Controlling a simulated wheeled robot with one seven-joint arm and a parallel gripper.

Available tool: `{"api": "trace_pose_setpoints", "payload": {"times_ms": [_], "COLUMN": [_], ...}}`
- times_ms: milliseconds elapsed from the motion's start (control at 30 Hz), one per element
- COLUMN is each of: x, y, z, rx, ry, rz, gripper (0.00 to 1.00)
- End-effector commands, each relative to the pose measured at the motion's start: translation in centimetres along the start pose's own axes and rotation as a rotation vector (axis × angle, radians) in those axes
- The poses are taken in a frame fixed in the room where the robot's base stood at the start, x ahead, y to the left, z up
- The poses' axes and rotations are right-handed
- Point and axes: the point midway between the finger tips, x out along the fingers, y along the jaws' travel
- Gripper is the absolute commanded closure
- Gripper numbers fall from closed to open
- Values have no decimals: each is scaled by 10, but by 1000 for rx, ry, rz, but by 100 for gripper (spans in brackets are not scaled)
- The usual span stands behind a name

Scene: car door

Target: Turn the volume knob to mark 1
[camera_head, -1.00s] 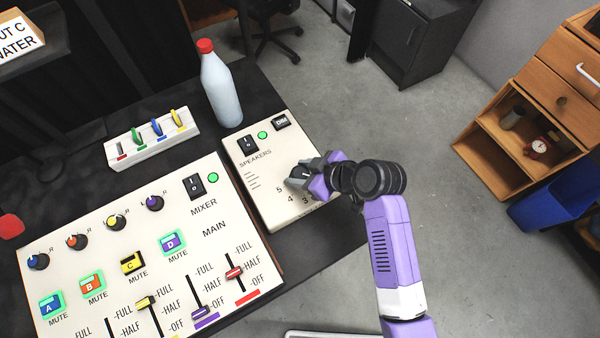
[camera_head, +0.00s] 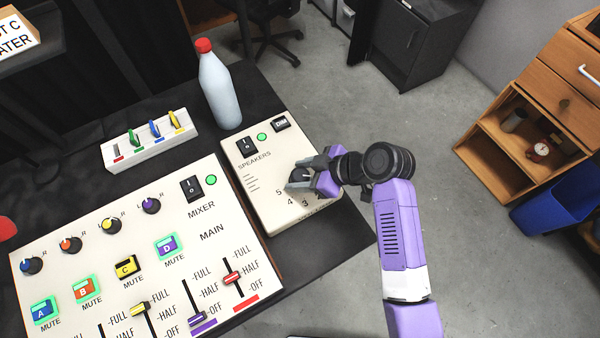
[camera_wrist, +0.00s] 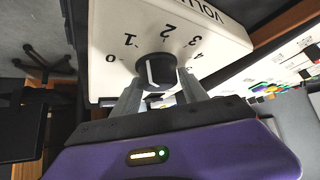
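The volume knob is a round dark knob with a white pointer line, on the cream speaker panel; it shows in the wrist view (camera_wrist: 155,72) and, partly covered, in the head view (camera_head: 298,175). Printed marks 0 to 4 show around it in the wrist view. The pointer line leans slightly left of straight up, seemingly between 1 and 2. My gripper (camera_head: 304,174) reaches in from the right, one finger on each side of the knob. In the wrist view its fingertips (camera_wrist: 160,82) stand apart beside the knob's near part, with a slight gap at the right; contact is unclear.
The speaker panel (camera_head: 262,195) also carries a switch and a DIM button. The mixer panel (camera_head: 215,255) with sliders and knobs lies to the left. A white bottle with a red cap (camera_head: 220,95) stands behind. Open floor lies to the right.

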Motion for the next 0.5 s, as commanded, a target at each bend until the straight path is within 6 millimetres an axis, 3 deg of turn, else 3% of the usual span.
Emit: {"api": "trace_pose_setpoints", "payload": {"times_ms": [67, 367, 500], "x": [0, 0, -10], "y": [0, 0, 1], "z": [0, 0, 0], "rx": [0, 0, -1], "ry": [0, 0, 1], "rz": [0, 1, 3], "gripper": [33, 33, 33]}}
